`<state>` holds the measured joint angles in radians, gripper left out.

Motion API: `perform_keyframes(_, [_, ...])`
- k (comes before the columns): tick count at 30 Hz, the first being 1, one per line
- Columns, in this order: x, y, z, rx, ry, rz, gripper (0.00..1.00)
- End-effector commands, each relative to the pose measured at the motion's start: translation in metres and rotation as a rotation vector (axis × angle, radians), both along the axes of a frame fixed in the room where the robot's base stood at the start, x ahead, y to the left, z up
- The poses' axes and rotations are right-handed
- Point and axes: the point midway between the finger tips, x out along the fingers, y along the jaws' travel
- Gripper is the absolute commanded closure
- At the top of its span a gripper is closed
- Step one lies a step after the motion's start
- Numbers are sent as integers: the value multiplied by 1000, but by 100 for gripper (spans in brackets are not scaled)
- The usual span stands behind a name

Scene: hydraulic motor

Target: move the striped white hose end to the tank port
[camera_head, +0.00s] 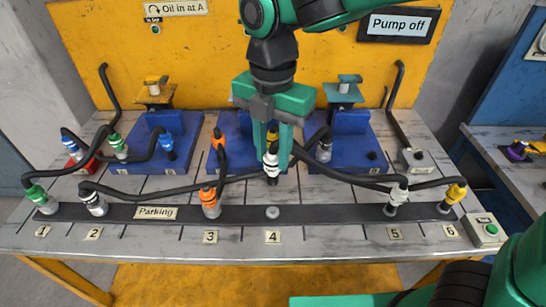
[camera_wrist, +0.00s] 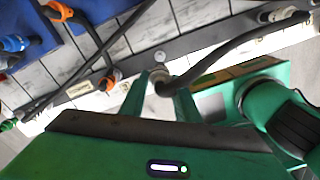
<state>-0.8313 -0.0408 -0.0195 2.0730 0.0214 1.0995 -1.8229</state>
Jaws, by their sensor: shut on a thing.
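The striped white hose end (camera_head: 271,163) is upright between my gripper's (camera_head: 272,150) fingers, which are shut on it. It hangs above and behind the bare seat 4 (camera_head: 272,212) of the parking rail. Its black hose runs off to the right. In the wrist view, the hose end (camera_wrist: 158,76) shows between the green fingertips (camera_wrist: 160,85). Other white ends stand at rail places 2 (camera_head: 94,203) and 5 (camera_head: 396,196). No label marks the tank port; I cannot tell which fitting it is.
The rail also holds green (camera_head: 41,199), orange (camera_head: 210,202) and yellow (camera_head: 453,197) ends. Blue blocks (camera_head: 140,147) with fittings stand behind it. A red block (camera_head: 82,164) is at the left, a grey block (camera_head: 418,163) at the right. Black hoses cross the table.

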Motion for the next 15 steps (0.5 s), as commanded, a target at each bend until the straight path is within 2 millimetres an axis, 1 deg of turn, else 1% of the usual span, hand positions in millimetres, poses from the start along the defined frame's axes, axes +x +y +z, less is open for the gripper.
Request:
perform_keyframes(3, [0, 0, 8, 1, -1, 0, 100])
perform_keyframes(6, [0, 0, 10, 1, -1, 0, 100])
perform_keyframes(15, [0, -2, 10, 0, 0, -1, 100])
